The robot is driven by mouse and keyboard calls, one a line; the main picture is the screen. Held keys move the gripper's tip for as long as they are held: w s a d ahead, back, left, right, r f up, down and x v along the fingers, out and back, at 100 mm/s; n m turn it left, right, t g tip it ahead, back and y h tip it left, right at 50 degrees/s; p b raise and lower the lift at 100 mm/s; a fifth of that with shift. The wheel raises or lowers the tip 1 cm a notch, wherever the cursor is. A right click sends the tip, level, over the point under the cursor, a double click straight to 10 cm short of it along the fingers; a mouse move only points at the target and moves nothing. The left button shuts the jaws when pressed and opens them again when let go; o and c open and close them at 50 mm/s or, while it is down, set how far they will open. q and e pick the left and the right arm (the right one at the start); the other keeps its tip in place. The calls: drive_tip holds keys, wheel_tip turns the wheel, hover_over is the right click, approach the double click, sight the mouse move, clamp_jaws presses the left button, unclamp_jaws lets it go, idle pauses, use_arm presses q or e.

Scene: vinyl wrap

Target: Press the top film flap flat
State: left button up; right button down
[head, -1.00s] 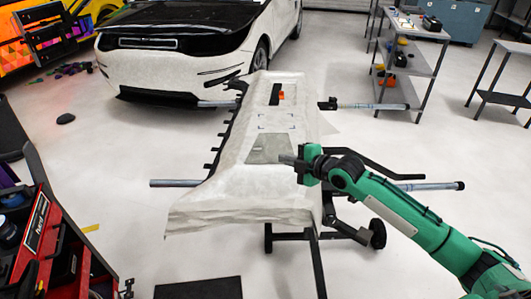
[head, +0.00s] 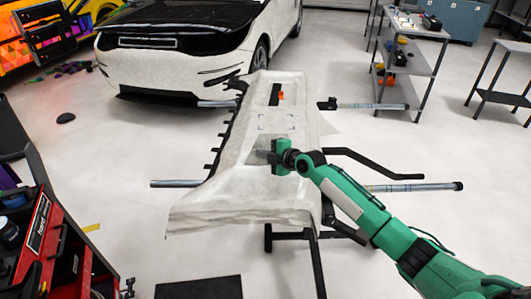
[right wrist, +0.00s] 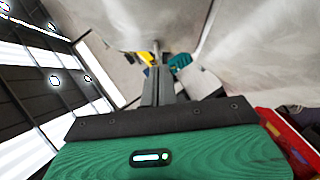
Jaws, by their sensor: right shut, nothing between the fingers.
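White film (head: 235,190) covers a long panel on a stand in the middle of the head view. Its near edge hangs down in loose folds. A grey patch (head: 257,143) shows on the upper surface, partly hidden by my gripper. I cannot make out a separate top flap. My right gripper (head: 257,157) is over this patch, its fingers shut and empty, pointing left. Whether they touch the film is unclear. In the right wrist view the shut fingers (right wrist: 157,85) point up the picture, with pale film (right wrist: 255,40) at the upper right. My left gripper is out of view.
Dark slots and a small orange object (head: 281,95) lie at the panel's far end. Blue corner marks (head: 276,122) lie between. Stand bars (head: 415,187) stick out on both sides. A red tool cart (head: 45,235) stands at the lower left, a white car (head: 205,65) behind.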

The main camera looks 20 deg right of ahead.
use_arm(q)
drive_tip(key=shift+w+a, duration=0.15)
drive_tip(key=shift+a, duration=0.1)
use_arm(e)
drive_tip(key=shift+w, duration=0.1)
drive_tip(key=shift+w+d, duration=0.1)
drive_tip(key=shift+w, duration=0.05)
